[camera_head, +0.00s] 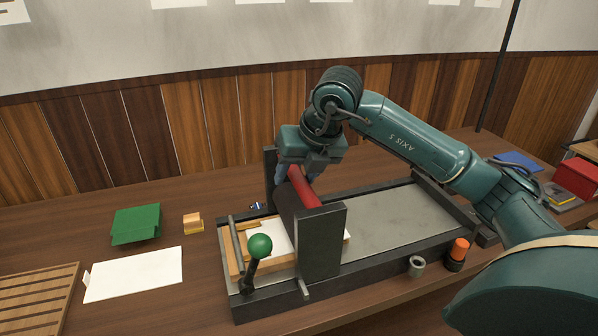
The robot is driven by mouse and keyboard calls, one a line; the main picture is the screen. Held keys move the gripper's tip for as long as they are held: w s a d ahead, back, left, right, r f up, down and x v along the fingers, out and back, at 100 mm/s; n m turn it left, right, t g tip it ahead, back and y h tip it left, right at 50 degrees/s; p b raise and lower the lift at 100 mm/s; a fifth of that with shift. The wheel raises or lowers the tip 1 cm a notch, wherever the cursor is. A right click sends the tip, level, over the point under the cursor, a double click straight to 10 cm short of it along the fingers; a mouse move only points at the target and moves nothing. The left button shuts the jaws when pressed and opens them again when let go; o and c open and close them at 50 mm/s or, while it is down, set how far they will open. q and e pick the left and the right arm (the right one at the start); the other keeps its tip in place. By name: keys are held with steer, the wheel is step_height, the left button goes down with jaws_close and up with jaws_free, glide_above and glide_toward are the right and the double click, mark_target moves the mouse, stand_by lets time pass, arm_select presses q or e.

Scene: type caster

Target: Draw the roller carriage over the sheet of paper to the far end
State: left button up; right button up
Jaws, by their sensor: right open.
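The roller carriage (320,240) is a dark upright frame with a red bar (303,188) across its top. It straddles the left part of a long press bed (400,215) with a grey top and dark rails. A white sheet of paper (279,233) lies on the bed with wooden pieces, partly hidden under the carriage. My right gripper (298,174) is open, pointing down at the far part of the red bar. The fingers are partly hidden, and I cannot tell whether they touch the bar. My left gripper is out of view.
A green-knobbed lever (260,246) rises at the bed's left end. The bed right of the carriage is clear. A grey cup (416,266) and an orange-topped bottle (457,254) stand at its near side.

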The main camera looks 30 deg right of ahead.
steer(key=shift+d+r, duration=0.1)
steer(key=shift+d, duration=0.05)
steer(key=shift+s+r, duration=0.15)
steer(key=shift+r, duration=0.15)
steer(key=v, duration=1.2)
steer(key=shift+s+b, duration=0.15)
steer(key=shift+b, duration=0.15)
